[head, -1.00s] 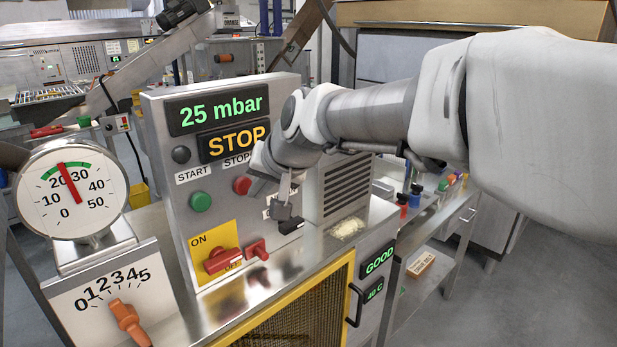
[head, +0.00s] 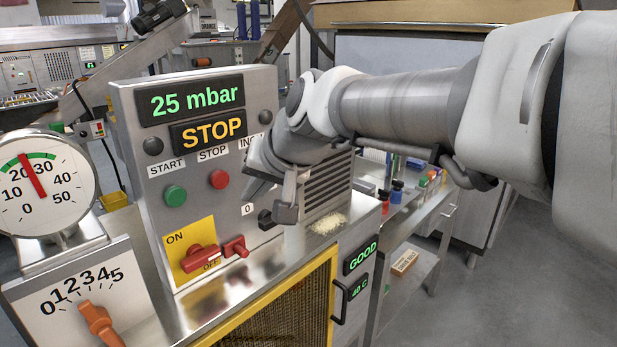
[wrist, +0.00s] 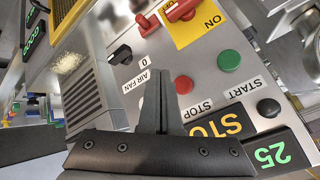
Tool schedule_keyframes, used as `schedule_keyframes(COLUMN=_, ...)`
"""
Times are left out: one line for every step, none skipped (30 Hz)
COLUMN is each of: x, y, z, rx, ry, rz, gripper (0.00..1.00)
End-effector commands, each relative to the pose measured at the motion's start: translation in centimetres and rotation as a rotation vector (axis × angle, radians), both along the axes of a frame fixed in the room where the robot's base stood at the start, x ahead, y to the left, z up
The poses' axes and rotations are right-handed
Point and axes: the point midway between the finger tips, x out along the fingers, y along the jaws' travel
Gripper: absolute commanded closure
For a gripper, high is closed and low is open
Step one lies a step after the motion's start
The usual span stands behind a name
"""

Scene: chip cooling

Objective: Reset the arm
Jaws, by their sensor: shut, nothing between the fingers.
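My gripper (head: 281,207) is in front of the right side of the control panel (head: 155,200) in the head view. In the wrist view its fingers (wrist: 154,102) are together and empty, pointing at the panel face near the AIR FAN label and a black knob marked 0 (wrist: 121,56). The panel's displays read 25 mbar (head: 190,102) and STOP (head: 211,131). It carries a green START button (head: 175,196), a red STOP button (head: 219,180) and a red ON/OFF switch (head: 198,259). The arm hides part of the panel's right side.
A dial gauge (head: 45,185) and an orange-handled 0 to 5 selector (head: 98,322) stand left of the panel. A pale crumb pile (head: 328,223) lies on the metal top beside a vent (head: 328,185). A side cart with small bottles (head: 397,192) stands right. Floor at far right is clear.

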Motion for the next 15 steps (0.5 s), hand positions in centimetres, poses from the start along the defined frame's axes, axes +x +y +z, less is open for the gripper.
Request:
schedule_keyframes(x=0.0, y=0.0, z=0.0, rx=0.000, ry=0.000, rz=0.000, gripper=1.00)
schedule_keyframes(x=0.0, y=0.0, z=0.0, rx=0.000, ry=0.000, rz=0.000, gripper=1.00)
schedule_keyframes(x=0.0, y=0.0, z=0.0, rx=0.000, ry=0.000, rz=0.000, gripper=1.00)
schedule_keyframes(x=0.0, y=0.0, z=0.0, rx=0.000, ry=0.000, rz=0.000, gripper=1.00)
schedule_keyframes(x=0.0, y=0.0, z=0.0, rx=0.000, ry=0.000, rz=0.000, gripper=1.00)
schedule_keyframes(x=0.0, y=0.0, z=0.0, rx=0.000, ry=0.000, rz=0.000, gripper=1.00)
schedule_keyframes(x=0.0, y=0.0, z=0.0, rx=0.000, ry=0.000, rz=0.000, gripper=1.00)
schedule_keyframes(x=0.0, y=0.0, z=0.0, rx=0.000, ry=0.000, rz=0.000, gripper=1.00)
schedule_keyframes(x=0.0, y=0.0, z=0.0, rx=0.000, ry=0.000, rz=0.000, gripper=1.00)
schedule_keyframes(x=0.0, y=0.0, z=0.0, rx=0.000, ry=0.000, rz=0.000, gripper=1.00)
schedule_keyframes(x=0.0, y=0.0, z=0.0, rx=-0.001, ry=0.000, rz=-0.001, gripper=1.00)
schedule_keyframes(x=-0.1, y=-0.2, z=0.0, rx=-0.004, ry=-0.001, rz=-0.002, gripper=1.00)
schedule_keyframes(x=-0.2, y=-0.6, z=0.0, rx=-0.009, ry=-0.002, rz=-0.005, gripper=1.00)
schedule_keyframes(x=-0.4, y=-1.0, z=-0.1, rx=-0.016, ry=-0.004, rz=-0.008, gripper=1.00)
schedule_keyframes(x=-0.8, y=-2.0, z=-0.3, rx=-0.032, ry=-0.003, rz=-0.016, gripper=1.00)
